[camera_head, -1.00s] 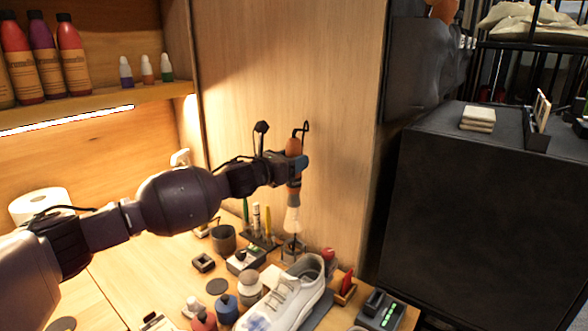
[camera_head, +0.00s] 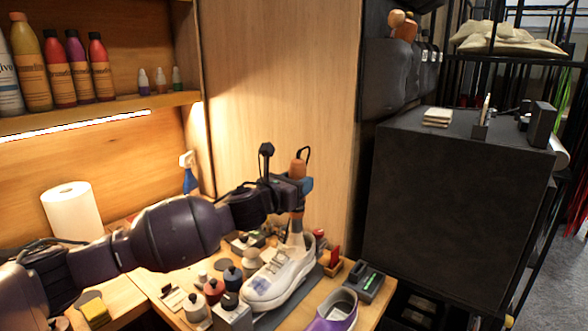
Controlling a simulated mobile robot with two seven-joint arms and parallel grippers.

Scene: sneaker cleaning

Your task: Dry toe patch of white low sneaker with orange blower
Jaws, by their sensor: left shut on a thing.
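The white low sneaker (camera_head: 285,277) sits on a dark mat (camera_head: 311,287) on the wooden bench, its toe toward the lower left with a bluish patch (camera_head: 262,284) on it. My left gripper (camera_head: 297,186) is shut on the orange blower (camera_head: 298,168), which it holds upright. The blower's pale nozzle (camera_head: 296,236) points down and overlaps the heel end of the sneaker in the picture; whether it touches I cannot tell. My right gripper is not in view.
Several small bottles (camera_head: 214,290) stand left of the sneaker. A purple-and-white shoe (camera_head: 334,311) is at the front. A dark device with green lights (camera_head: 369,281) stands at right. A paper roll (camera_head: 73,212) is at left.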

